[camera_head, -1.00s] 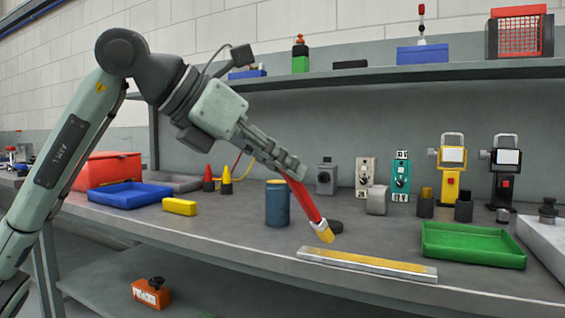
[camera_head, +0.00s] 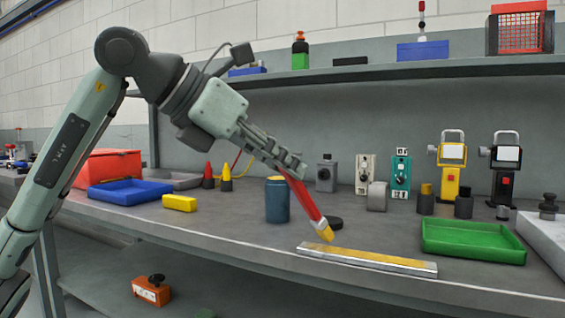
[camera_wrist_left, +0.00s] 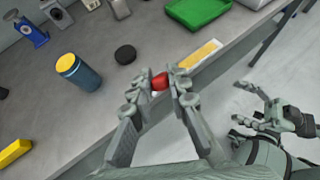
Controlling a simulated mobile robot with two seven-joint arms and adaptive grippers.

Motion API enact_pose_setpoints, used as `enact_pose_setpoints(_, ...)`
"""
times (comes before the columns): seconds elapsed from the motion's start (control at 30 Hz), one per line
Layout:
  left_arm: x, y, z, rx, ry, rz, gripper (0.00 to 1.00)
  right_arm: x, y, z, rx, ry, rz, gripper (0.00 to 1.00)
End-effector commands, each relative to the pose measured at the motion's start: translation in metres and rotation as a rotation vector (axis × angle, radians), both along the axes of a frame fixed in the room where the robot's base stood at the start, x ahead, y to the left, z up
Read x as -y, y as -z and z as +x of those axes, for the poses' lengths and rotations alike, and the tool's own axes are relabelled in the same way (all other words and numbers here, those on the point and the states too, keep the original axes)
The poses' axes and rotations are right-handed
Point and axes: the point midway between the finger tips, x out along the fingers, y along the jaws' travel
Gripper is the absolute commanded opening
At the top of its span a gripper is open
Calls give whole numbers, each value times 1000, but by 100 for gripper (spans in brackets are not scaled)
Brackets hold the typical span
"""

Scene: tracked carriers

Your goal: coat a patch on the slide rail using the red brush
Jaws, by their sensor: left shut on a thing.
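My left gripper (camera_head: 292,163) is shut on the red brush (camera_head: 307,202), which tilts down to the right. Its yellow bristle end (camera_head: 326,234) is at the far edge of the slide rail, near its left end. I cannot tell whether it touches. The slide rail (camera_head: 418,269) is a silver bar with a yellow strip on top, lying near the bench's front edge. In the left wrist view the red handle (camera_wrist_left: 160,81) shows between the fingers, and the rail (camera_wrist_left: 200,54) lies just beyond, partly hidden. My right gripper (camera_wrist_left: 252,108) is off the bench there, fingers apart.
A blue can (camera_head: 277,203) and a black disc (camera_head: 333,222) stand close to the brush. A green tray (camera_head: 474,243) is right of the rail. A blue tray (camera_head: 128,193) and yellow block (camera_head: 179,203) are at left. The bench front left of the rail is clear.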

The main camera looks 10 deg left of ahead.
Motion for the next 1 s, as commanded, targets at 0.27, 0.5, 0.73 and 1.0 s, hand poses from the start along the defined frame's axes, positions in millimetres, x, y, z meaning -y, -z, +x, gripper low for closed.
enact_pose_setpoints(0.27,0,6,0,0,0,0,0,0,5,0,0,0,0,72)
enact_pose_setpoints(0.5,0,11,0,0,0,0,0,0,8,0,0,0,0,72)
enact_pose_setpoints(0.73,0,15,0,0,0,0,0,0,12,0,0,0,0,72)
enact_pose_setpoints(1.0,-6,15,2,-2,-2,-1,0,0,12,0,0,0,0,72)
